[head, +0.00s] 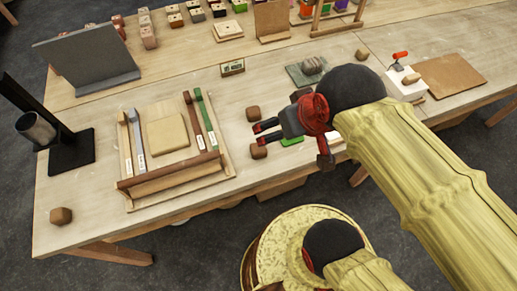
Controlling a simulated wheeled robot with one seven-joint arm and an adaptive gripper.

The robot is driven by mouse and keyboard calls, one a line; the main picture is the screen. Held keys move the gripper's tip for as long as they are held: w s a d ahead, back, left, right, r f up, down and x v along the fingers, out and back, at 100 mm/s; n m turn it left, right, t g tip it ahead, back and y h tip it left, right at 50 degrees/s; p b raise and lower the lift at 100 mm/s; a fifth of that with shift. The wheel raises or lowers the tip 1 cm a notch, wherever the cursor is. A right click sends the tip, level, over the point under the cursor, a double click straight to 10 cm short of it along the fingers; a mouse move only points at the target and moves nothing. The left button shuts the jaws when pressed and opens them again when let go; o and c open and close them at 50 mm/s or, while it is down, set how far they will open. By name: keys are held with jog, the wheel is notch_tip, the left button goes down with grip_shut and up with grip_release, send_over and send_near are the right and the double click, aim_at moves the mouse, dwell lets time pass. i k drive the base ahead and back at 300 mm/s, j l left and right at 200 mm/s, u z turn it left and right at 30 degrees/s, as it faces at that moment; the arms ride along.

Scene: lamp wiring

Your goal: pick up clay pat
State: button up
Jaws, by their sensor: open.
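I cannot tell for sure which thing is the clay pat. A greyish rounded lump (312,65) lies on a dark green-grey slab (296,76) at the back middle of the table, partly beside my arm's dark joint. Small brown blocks also lie on the table: one (253,114) just above my gripper in the picture, one (258,150) just below it. My gripper (258,134) is open and empty, its fingers pointing left between these two blocks. Its height above the table is hard to judge.
A wooden tray (176,184) with colored sticks and a tan square stands left of my gripper. A black stand with a grey cylinder (36,130) is at far left. A white block with a red-handled tool (402,84) is at right. The front left table is mostly clear.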

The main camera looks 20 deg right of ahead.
aim_at(253, 113)
jog(key=z, duration=1.2)
jog(key=i+l, duration=0.15)
jog(key=l, duration=0.2)
jog(key=i+l+u, duration=0.1)
jog(key=l, duration=0.25)
jog(key=i+l, duration=0.2)
jog(key=l, duration=0.15)
jog(key=i+l, duration=0.15)
jog(key=l, duration=0.2)
jog(key=i+l+u, duration=0.1)
jog(key=l, duration=0.25)
jog(key=i+l+u, duration=0.1)
jog(key=u, duration=1.05)
